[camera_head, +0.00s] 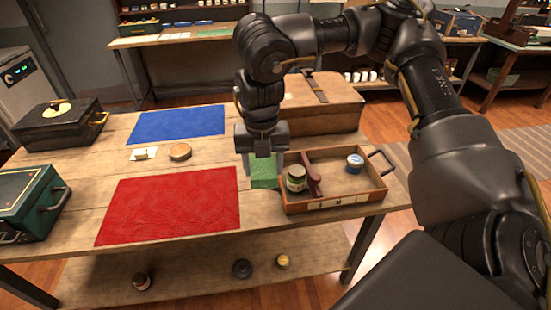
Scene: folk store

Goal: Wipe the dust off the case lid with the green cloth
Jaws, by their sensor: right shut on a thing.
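My right gripper (263,160) points down over the table, left of the wooden tray, shut on the green cloth (265,174). The cloth shows below and between the fingers; its upper part is hidden by them, and I cannot tell whether it touches the table. A black case (50,132) with brass trim stands at the table's far left. Its lid is closed and bears a pale yellow patch (58,109). A dark green case (22,208) stands at the near left, cut off by the picture edge. My left gripper is not in view.
A red mat (170,205) and a blue mat (178,124) lie flat on the table (100,170). A round tin (180,152) lies between them. The wooden tray (340,201) holds a jar (296,178) and a blue tin (355,162). A brown box (335,92) stands behind it.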

